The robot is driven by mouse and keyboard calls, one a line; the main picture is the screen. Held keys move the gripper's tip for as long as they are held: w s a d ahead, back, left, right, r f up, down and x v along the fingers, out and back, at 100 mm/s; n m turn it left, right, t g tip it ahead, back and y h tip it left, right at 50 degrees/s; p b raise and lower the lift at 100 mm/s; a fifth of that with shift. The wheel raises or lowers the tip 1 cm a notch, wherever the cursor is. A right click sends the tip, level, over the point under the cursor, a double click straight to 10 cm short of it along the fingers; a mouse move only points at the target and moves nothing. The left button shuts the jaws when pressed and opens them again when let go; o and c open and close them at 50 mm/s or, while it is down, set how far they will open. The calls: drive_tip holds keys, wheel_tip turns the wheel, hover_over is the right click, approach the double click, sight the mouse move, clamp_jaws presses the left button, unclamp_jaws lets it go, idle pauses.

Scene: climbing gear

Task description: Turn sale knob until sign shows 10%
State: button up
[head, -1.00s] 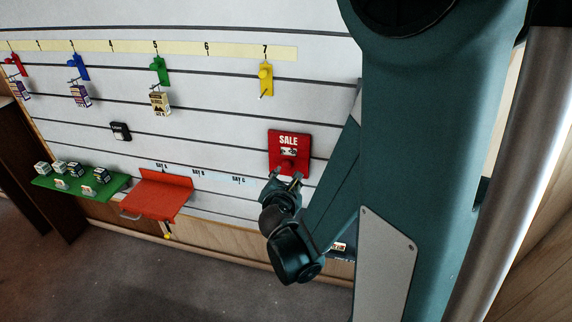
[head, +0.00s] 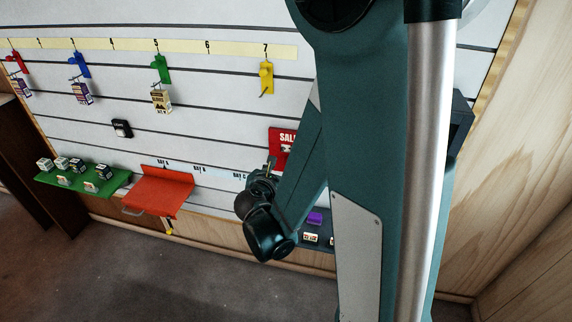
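The red SALE sign (head: 279,142) is on the slatted wall, right of centre. My arm covers its right side, so only the start of the word SALE shows. A small part of its pale display shows under the lettering, too small and too covered to read. The sale knob at the sign's lower part is hidden behind my gripper and arm. My gripper (head: 270,169) is at the sign's lower left edge, fingers pointing up at the wall. Its fingers overlap in this view, so I cannot tell whether they are open or touch anything.
Coloured hooks, including a yellow one (head: 266,77), hang above under a numbered strip (head: 180,47). A red tray (head: 158,192) and a green shelf (head: 82,182) with small boxes stick out at left. A dark shelf (head: 318,245) with small items is below, partly behind my arm.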

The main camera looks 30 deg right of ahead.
drive_tip(key=b+x, duration=0.1)
drive_tip(key=x, duration=0.6)
drive_tip(key=shift+b, duration=0.3)
drive_tip(key=shift+d+f, duration=0.1)
drive_tip(key=shift+c, duration=0.6)
drive_tip(key=c, duration=0.8)
